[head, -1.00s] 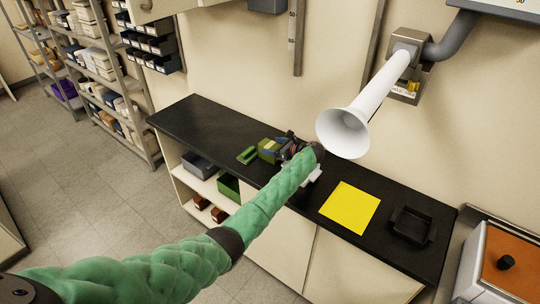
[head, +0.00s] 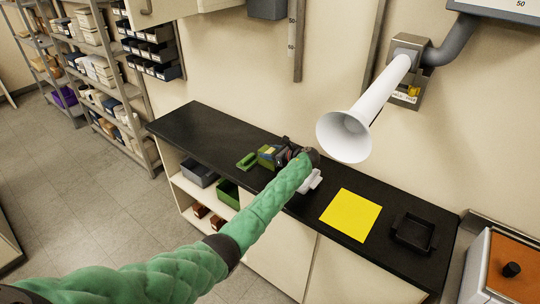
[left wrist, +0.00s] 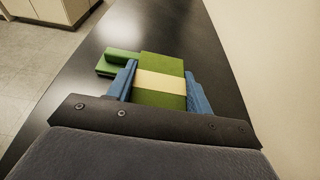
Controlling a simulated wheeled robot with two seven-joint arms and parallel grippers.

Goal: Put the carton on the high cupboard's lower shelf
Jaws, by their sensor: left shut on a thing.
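The carton (left wrist: 162,75) is green with a pale yellow band. In the left wrist view it sits between the two blue fingers of my left gripper (left wrist: 160,88), which is shut on it. In the head view the carton (head: 266,154) shows only partly beyond my left gripper (head: 277,157), low over the black counter (head: 205,130); I cannot tell if it touches the counter. The high cupboard shows only as a lower edge (head: 150,12) at the top left; its lower shelf is not clearly in view. My right gripper is not in view.
A small green block (head: 247,161) lies on the counter left of the carton. A yellow sheet (head: 350,214) and a black tray (head: 413,232) lie to the right. A white funnel-shaped duct (head: 345,133) hangs over the counter near my left arm. Shelves with bins stand at the left.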

